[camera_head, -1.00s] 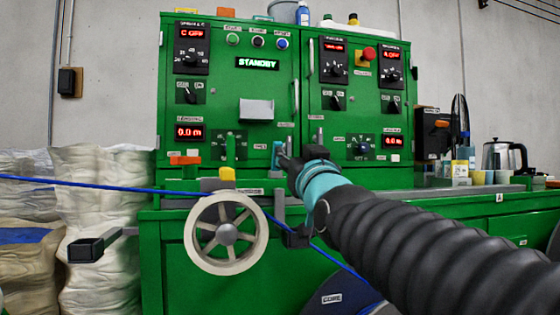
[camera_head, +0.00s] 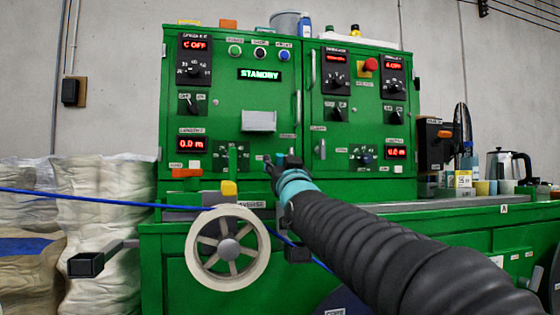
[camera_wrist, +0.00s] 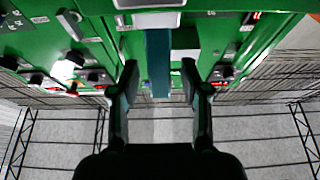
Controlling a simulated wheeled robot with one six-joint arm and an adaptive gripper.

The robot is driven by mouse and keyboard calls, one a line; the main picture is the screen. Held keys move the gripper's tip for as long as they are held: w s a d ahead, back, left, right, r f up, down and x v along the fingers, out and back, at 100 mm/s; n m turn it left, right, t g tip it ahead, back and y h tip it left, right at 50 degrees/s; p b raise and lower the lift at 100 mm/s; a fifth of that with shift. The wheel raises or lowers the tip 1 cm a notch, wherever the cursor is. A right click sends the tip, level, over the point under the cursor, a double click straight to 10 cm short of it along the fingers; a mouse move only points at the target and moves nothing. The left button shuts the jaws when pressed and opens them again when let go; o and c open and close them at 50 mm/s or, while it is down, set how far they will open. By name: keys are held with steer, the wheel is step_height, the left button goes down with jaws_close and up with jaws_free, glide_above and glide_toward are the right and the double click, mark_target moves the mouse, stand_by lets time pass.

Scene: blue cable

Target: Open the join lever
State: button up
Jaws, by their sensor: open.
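The green machine (camera_head: 228,110) has a teal-blue lever on the lower middle of its front, mostly hidden behind my gripper in the head view. In the wrist view a teal-blue bar (camera_wrist: 158,60), apparently this lever, stands between my two fingers. My gripper (camera_wrist: 160,72) is open there, with one finger on each side of the bar and a gap to both. In the head view my gripper (camera_head: 272,164) is close to the machine front. I cannot read a label that names the join lever.
A pale spoked wheel (camera_head: 229,247) with a blue cable (camera_head: 100,199) stands in front of the machine, left of my arm. An orange handle (camera_head: 186,173) and a yellow knob (camera_head: 229,188) are left of my gripper. A kettle (camera_head: 506,168) stands at right.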

steer(key=shift+w+a+r, duration=0.1)
steer(key=shift+w+r, duration=0.15)
steer(key=shift+w, duration=0.1)
jaws_close()
